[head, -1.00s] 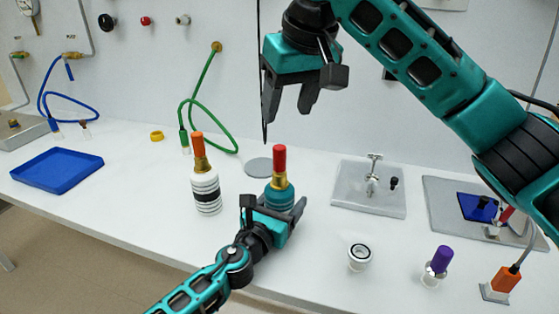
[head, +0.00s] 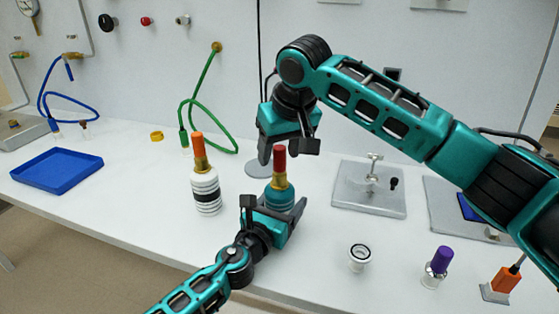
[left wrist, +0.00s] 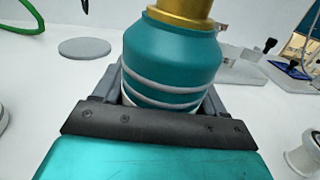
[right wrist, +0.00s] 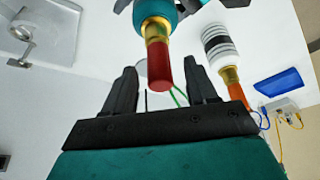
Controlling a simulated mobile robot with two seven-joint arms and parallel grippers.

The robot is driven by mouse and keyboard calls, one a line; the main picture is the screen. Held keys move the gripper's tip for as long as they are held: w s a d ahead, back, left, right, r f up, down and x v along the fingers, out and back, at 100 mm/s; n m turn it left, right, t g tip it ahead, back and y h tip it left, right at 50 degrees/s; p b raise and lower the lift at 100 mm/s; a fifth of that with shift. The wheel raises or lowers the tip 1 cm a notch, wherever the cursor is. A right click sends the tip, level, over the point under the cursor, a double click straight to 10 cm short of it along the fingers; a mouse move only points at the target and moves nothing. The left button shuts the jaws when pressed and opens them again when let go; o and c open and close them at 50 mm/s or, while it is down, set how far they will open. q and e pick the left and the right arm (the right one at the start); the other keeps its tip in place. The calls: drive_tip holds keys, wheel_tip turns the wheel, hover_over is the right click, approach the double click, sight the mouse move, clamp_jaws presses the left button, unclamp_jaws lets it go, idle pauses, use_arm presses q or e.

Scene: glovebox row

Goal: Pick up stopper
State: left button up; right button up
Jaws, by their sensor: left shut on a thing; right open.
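A teal bottle (head: 281,193) with a brass neck and a red stopper (head: 279,160) stands upright on the bench. My left gripper (head: 273,207) is shut on the bottle's body; the left wrist view shows the teal body (left wrist: 170,60) with light bands between the fingers. My right gripper (head: 290,152) is open and pointing down, with its fingertips close around the top of the red stopper. In the right wrist view the red stopper (right wrist: 158,66) shows beyond and between the open fingers (right wrist: 160,85); I cannot tell whether either finger touches it.
A white bottle with black bands and an orange stopper (head: 206,192) stands to the left. A blue tray (head: 57,170) lies at far left.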

drive_tip(key=shift+c, duration=0.4)
clamp_jaws()
